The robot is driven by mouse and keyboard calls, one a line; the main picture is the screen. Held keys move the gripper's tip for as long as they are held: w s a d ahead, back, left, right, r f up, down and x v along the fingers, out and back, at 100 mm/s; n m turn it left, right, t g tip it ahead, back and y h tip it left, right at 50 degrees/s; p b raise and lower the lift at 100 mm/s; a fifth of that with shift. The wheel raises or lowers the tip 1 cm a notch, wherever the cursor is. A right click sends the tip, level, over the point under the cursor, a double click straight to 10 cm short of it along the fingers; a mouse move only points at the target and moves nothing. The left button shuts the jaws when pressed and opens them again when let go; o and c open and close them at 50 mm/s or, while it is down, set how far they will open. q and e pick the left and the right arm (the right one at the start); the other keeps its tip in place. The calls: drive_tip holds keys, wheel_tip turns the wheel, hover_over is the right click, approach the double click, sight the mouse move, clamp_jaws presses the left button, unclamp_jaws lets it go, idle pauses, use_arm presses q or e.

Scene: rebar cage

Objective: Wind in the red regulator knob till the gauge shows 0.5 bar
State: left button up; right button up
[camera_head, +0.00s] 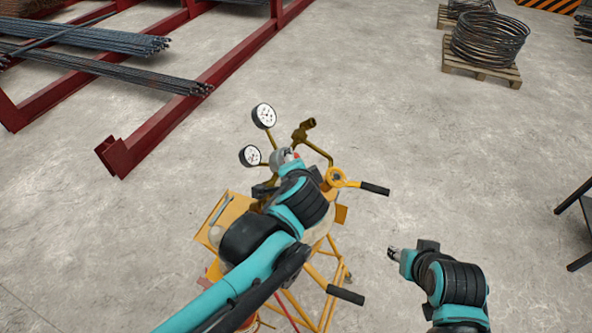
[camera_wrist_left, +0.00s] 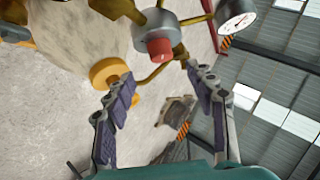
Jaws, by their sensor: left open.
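The red regulator knob (camera_wrist_left: 160,49) sticks out of a grey round regulator body (camera_wrist_left: 160,27) in the left wrist view. My left gripper (camera_wrist_left: 158,82) is open and empty, with the knob just beyond and between its fingertips, apart from them. In the head view a bit of the red knob (camera_head: 295,156) shows, with my left wrist covering most of the regulator. Two white-faced gauges (camera_head: 264,116) (camera_head: 250,156) stand left of it; their readings are too small to tell. One gauge (camera_wrist_left: 237,17) shows in the wrist view. My right gripper (camera_head: 394,253) is away at the lower right, touching nothing.
The regulator sits on a yellow-framed cart (camera_head: 330,294) with black-gripped handles (camera_head: 374,188) and brass pipes. A yellow round fitting (camera_wrist_left: 108,73) lies left of the knob. A red rack (camera_head: 200,95) with rebar stands at the upper left; coiled wire (camera_head: 489,40) sits on a pallet. Floor around is clear.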

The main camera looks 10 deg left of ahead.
use_arm(q)
drive_tip(key=v, duration=0.3)
drive_tip(key=shift+s+r, duration=0.1)
drive_tip(key=shift+s, duration=0.1)
idle(0.4)
